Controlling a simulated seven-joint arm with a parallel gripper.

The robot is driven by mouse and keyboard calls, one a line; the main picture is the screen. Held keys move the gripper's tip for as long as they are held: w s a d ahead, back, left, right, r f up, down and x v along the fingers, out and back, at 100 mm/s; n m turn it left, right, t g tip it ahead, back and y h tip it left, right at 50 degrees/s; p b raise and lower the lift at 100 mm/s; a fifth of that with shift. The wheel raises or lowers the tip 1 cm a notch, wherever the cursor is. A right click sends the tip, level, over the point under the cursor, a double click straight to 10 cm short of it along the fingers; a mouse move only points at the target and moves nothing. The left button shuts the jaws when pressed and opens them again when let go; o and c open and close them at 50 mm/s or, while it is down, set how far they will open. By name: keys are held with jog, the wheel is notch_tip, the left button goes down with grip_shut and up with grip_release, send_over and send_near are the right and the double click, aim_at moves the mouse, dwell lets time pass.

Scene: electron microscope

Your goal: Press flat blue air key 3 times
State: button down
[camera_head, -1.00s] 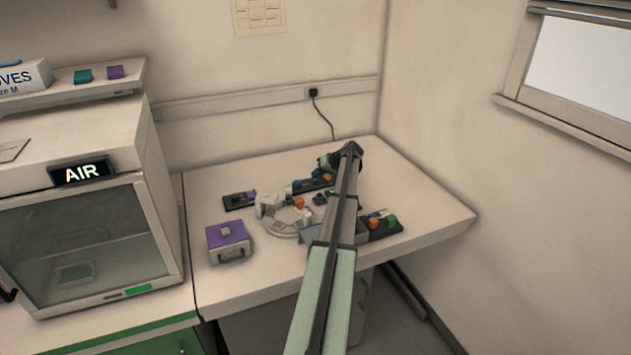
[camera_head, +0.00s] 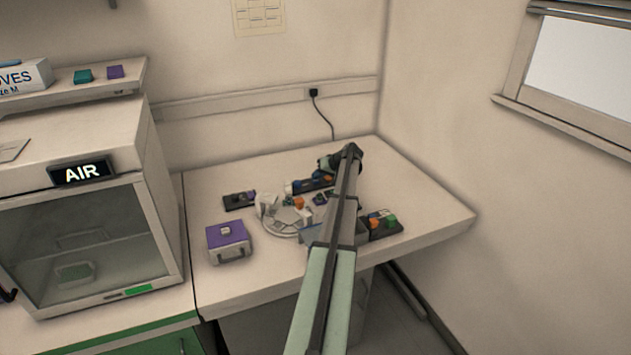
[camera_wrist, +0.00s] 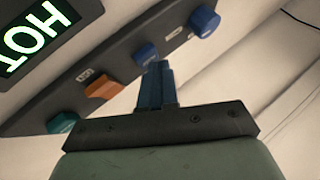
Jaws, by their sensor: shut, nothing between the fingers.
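In the wrist view a dark panel carries a row of controls. A blue key (camera_wrist: 147,53) sits in the row, between an orange rocker-like key (camera_wrist: 104,88) and a protruding blue knob (camera_wrist: 204,21). The fingers of my gripper (camera_wrist: 157,66) are shut with nothing between them. Their tips are right at the blue key and overlap its lower edge; I cannot tell whether they touch it. In the head view the panel (camera_head: 313,185) stands at the back of the bench, and my arm partly hides it and the gripper.
On the bench are a round grey stage (camera_head: 283,222), a purple-topped box (camera_head: 228,240) and another control block (camera_head: 384,226). A cabinet with an AIR sign (camera_head: 81,171) stands left. The bench's right side is clear.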

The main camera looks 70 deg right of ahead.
aim_at(318, 181)
jog(key=shift+r, duration=0.3)
jog(key=shift+r, duration=3.05)
dwell(0.5)
jog(key=shift+f, duration=3.05)
